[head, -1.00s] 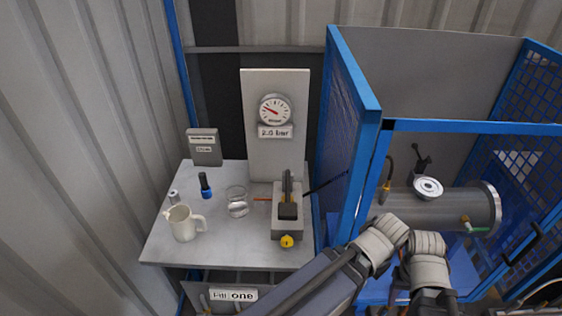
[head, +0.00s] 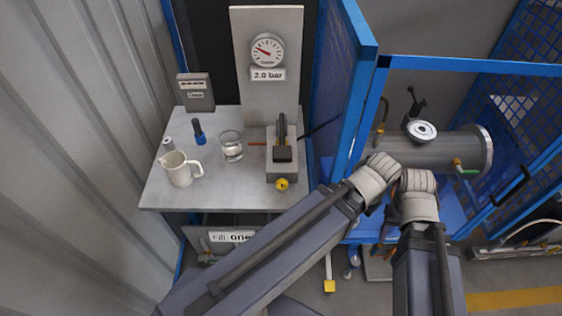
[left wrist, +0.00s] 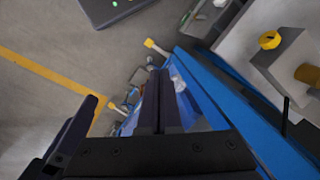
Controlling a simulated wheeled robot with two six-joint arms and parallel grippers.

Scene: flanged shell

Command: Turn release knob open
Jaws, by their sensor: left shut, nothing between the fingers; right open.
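The yellow release knob (head: 281,184) sits low on the front of the grey hand-pump block (head: 283,168) on the bench. In the left wrist view a yellow knob (left wrist: 270,40) shows on a grey block at upper right. My left gripper (left wrist: 152,98) shows there as two dark fingers close together, empty and well apart from the knob. In the head view my left arm ends in front of the blue cage, right of the knob, its fingertips hidden. My right gripper (head: 416,183) is beside it, open, its fingertips hard to make out.
A cream jug (head: 180,170), a glass (head: 231,146) and a blue-black bottle (head: 198,132) stand left of the pump. A gauge (head: 267,51) is on the panel behind. The blue cage frame (head: 350,75) borders the bench's right side; a grey cylinder (head: 440,152) is inside it.

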